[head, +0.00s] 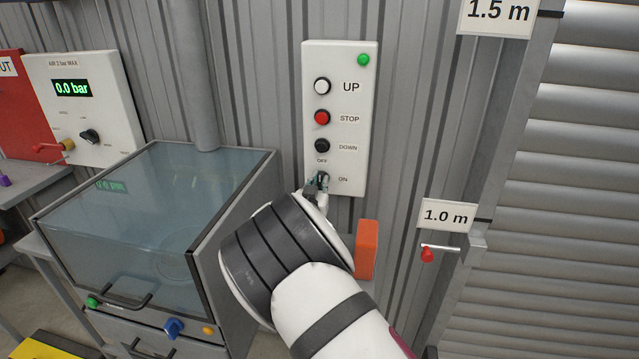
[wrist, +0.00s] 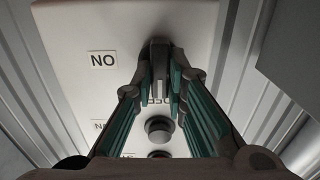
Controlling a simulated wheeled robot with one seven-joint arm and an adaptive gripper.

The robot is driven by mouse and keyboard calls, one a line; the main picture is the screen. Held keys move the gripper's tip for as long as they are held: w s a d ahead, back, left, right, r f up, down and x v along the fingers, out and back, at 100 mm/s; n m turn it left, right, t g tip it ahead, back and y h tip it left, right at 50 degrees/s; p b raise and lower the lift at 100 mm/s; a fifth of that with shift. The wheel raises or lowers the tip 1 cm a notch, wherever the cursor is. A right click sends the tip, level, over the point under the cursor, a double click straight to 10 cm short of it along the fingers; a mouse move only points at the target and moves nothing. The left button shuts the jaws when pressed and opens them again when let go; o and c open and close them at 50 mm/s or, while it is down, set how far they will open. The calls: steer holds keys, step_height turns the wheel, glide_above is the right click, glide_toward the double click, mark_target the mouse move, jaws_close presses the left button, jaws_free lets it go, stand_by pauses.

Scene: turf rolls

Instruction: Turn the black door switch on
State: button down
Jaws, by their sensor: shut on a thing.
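The white control panel (head: 350,70) hangs on the corrugated wall. The black door switch (head: 322,175) sits at its bottom, with OFF above it and ON to its right. My gripper (head: 319,183) is at the switch, its arm reaching up from below. In the wrist view, which shows the panel upside down, my gripper (wrist: 160,75) is shut on the black switch (wrist: 160,50), one finger on each side. A pale mark on the knob appears to point toward the OFF label, which the fingers partly cover.
Above the switch are the black DOWN (head: 322,146), red STOP (head: 322,117) and white UP (head: 322,86) buttons and a green lamp (head: 363,59). A clear-lidded cabinet (head: 150,200) stands left. An orange block (head: 367,249) is below the panel; a shutter (head: 575,200) is right.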

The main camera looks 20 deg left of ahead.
steer(key=shift+w+d+f+m+b, duration=0.1)
steer(key=shift+m+b, duration=1.1)
steer(key=shift+m, duration=1.75)
steer(key=shift+s+d+f+m+b, duration=0.1)
steer(key=shift+m+b, duration=1.15)
steer(key=shift+m, duration=1.75)
steer(key=shift+w+d+f+m+b, duration=0.1)
steer(key=shift+m+b, duration=1.1)
steer(key=shift+m, duration=1.75)
steer(key=c, duration=1.6)
jaws_free()
